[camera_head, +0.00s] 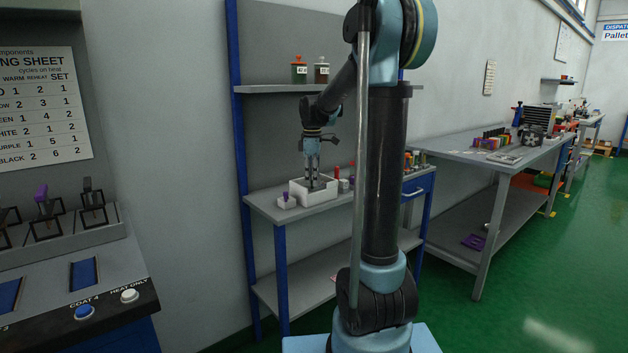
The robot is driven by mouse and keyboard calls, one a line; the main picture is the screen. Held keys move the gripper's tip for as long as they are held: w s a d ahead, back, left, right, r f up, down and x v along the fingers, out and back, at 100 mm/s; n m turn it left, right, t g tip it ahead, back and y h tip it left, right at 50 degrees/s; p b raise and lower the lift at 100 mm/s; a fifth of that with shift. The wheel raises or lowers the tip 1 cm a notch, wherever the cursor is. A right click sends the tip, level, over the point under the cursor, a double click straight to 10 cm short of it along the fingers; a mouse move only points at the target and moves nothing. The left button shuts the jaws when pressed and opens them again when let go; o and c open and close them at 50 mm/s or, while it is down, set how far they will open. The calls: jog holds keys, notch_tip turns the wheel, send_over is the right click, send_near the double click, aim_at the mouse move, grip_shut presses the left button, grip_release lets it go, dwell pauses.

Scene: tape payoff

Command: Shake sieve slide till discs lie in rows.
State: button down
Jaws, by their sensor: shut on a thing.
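A white open-topped box (324,194) stands on the grey bench at the middle left. My gripper (312,184) points straight down into it from above. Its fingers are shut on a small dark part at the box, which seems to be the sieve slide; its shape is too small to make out. No discs can be told apart inside the box at this distance. The box's front wall and my fingers hide most of its inside.
A small white block with a purple piece (287,202) sits left of the box. Several small coloured items (416,160) stand at the bench's right, partly behind my arm. A shelf (272,88) with two jars hangs above. A control panel (110,305) is at front left.

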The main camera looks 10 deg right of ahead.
aim_at(319, 187)
jog(key=c, duration=1.5)
grip_release()
jog(key=shift+w, duration=0.1)
jog(key=shift+d, duration=0.15)
jog(key=shift+w+d, duration=0.15)
jog(key=shift+d, duration=0.05)
jog(key=shift+w+d, duration=0.3)
jog(key=shift+d, duration=0.2)
jog(key=shift+w+d, duration=0.25)
jog(key=shift+d, duration=0.2)
notch_tip(319, 187, up, 18)
jog(key=shift+a+f, duration=0.1)
jog(key=shift+f, duration=0.15)
